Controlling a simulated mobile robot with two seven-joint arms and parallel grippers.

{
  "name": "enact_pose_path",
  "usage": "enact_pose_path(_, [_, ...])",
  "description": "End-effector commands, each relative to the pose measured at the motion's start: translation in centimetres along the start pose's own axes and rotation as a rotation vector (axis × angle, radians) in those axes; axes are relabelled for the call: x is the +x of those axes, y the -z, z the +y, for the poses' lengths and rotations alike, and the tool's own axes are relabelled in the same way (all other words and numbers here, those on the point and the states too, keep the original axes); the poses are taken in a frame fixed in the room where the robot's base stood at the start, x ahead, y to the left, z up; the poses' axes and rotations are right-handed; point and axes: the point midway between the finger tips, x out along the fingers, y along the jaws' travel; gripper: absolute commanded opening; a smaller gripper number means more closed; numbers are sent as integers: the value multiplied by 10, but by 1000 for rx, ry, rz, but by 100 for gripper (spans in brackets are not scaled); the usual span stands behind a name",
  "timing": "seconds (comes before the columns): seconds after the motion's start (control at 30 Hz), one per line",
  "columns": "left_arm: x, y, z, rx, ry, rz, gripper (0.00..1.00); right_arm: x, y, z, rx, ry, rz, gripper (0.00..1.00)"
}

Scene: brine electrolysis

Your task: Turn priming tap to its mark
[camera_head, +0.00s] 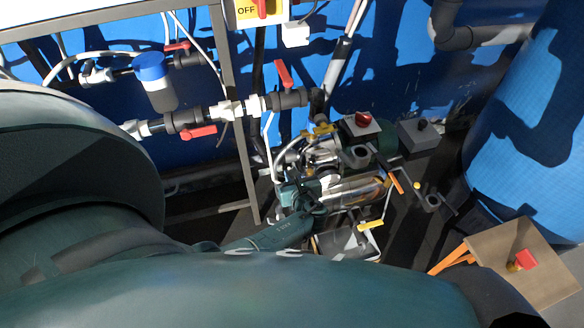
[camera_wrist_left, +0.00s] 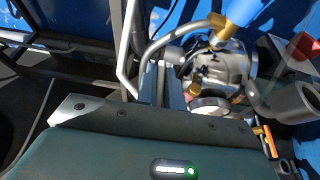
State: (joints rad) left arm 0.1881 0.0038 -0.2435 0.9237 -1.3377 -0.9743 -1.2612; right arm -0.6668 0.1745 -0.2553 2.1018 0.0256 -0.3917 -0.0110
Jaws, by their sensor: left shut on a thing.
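My left gripper (camera_head: 306,196) reaches in from the lower left in the head view, down at the shiny metal pump (camera_head: 352,190). It is shut on a small part at the pump's near left side, which looks like the priming tap. The fingers hide most of that part, so its angle and mark cannot be read. In the left wrist view the gripper fingers (camera_wrist_left: 165,85) stand beside the round metal pump housing (camera_wrist_left: 228,65), with a brass fitting (camera_wrist_left: 193,90) close to their right. My right gripper is not in view.
Red-handled pipe valves (camera_head: 198,132) are at upper left. A brown board with a red handle (camera_head: 522,262) is at right.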

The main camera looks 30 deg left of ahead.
Motion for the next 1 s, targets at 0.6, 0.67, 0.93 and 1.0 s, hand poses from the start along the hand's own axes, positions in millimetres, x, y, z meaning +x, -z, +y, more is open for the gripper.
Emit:
enact_pose_path(0.6, [1, -2, 0, -8, -15, -3, 18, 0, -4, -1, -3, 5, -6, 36])
enact_pose_path(0.67, [1, -2, 0, -7, -14, -2, 23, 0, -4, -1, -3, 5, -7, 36])
enact_pose_path(0.93, [0, -1, 0, -6, -14, -1, 31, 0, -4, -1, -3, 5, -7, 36])
enact_pose_path(1.0, [0, -1, 0, -6, -14, -1, 31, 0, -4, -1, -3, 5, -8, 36])
